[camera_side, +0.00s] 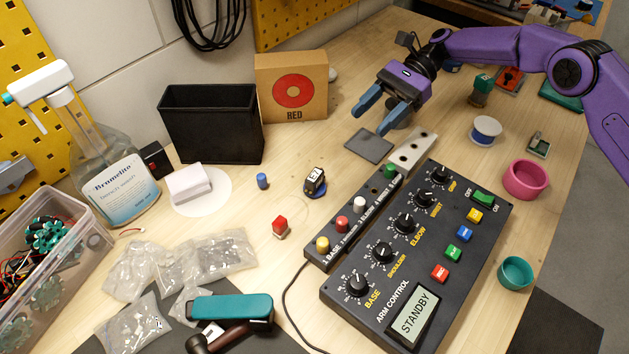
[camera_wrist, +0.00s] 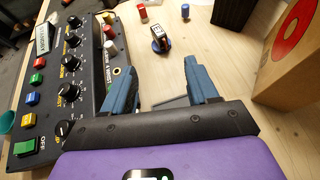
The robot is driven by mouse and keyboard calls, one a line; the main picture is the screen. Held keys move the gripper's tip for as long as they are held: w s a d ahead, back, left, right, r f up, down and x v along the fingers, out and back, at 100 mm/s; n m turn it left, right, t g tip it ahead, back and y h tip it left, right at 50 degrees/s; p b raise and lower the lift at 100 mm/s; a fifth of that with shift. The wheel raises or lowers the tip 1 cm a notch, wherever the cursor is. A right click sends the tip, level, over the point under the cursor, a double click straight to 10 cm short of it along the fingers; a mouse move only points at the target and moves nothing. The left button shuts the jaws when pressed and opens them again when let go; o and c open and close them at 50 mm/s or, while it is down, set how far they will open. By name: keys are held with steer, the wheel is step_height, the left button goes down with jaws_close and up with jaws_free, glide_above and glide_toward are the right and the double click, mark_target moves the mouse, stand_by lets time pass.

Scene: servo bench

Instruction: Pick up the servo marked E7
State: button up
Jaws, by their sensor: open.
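The servo marked E7 (camera_side: 315,181) is a small black block with a white label. It stands on the wooden bench near the middle of the side view, with a blue part at its base. It also shows in the wrist view (camera_wrist: 160,38), beyond the fingertips. My gripper (camera_side: 376,115) has blue fingers and is open and empty, above the bench to the upper right of the servo in the side view. In the wrist view, my gripper (camera_wrist: 162,75) has its fingers spread apart, with the servo ahead of the gap between them.
A black control box (camera_side: 440,225) with knobs stands right of the servo. A red block (camera_side: 280,227) and a blue cylinder (camera_side: 262,181) stand left of it. A black bin (camera_side: 211,125) and a RED box (camera_side: 291,87) stand behind. A dark plate (camera_side: 369,146) lies below my gripper.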

glide_toward(319, 171)
steer(key=x, duration=0.3)
steer(key=shift+s+a+f, duration=0.1)
steer(key=shift+a+f, duration=0.1)
steer(key=shift+f, duration=0.1)
steer(key=shift+x, duration=2.6)
steer(key=shift+s+r, duration=0.1)
steer(key=shift+r, duration=0.05)
jaws_close()
